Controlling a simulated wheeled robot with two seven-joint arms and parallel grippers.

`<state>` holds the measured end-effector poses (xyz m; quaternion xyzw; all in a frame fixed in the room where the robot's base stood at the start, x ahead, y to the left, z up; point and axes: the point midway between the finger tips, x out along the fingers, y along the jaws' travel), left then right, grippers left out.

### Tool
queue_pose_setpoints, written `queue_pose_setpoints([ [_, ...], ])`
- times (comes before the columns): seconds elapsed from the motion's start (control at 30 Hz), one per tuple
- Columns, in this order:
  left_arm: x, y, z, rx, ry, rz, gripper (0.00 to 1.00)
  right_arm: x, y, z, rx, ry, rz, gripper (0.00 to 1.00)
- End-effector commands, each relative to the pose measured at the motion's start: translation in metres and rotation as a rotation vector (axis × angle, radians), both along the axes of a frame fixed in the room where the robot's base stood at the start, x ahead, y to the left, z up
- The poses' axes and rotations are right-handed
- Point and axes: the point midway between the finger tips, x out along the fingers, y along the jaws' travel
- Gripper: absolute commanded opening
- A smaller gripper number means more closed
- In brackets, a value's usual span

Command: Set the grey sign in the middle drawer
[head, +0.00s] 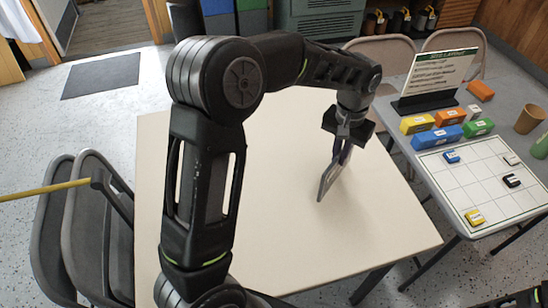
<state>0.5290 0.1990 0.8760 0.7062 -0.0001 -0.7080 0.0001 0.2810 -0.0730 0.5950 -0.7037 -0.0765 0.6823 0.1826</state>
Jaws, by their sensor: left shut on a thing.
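My left gripper (343,146) is over the right part of the pale table, pointing down. It is shut on a thin grey plate, the grey sign (327,184), which hangs tilted below the fingers. The sign is seen nearly edge-on, so its face does not show. I cannot tell whether its lower end touches the tabletop. A grey-green cabinet (318,24) stands at the back, cut off by the top edge; I cannot make out whether a middle drawer is open. My right gripper is not in view.
The pale table (270,235) is otherwise bare. A grey side table at right carries a lettered board (438,75), coloured blocks, a grid sheet (470,180) and a brown cup (529,119). Folding chairs (100,215) stand at left and behind. A dark mat (102,76) lies on the floor.

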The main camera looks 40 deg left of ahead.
Motion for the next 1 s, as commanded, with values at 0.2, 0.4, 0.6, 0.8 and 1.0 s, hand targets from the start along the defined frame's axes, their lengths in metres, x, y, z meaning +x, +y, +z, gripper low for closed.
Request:
queue_pose_setpoints([
  [0.2,0.0,0.0,0.0,0.0,0.0,0.0,0.0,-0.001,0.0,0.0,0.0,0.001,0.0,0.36],
  [0.4,-0.003,0.02,0.009,-0.001,-0.002,0.073,0.0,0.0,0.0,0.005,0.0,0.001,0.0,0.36],
  [0.6,-0.022,0.092,0.037,-0.002,-0.001,0.36,0.0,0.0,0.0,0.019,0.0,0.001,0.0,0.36],
  [0.8,-0.062,0.172,0.067,0.0,-0.001,0.715,0.0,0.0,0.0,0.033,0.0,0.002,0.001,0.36],
  [1.0,-0.086,0.206,0.079,0.002,-0.001,0.891,0.0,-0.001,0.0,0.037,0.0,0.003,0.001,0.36],
])
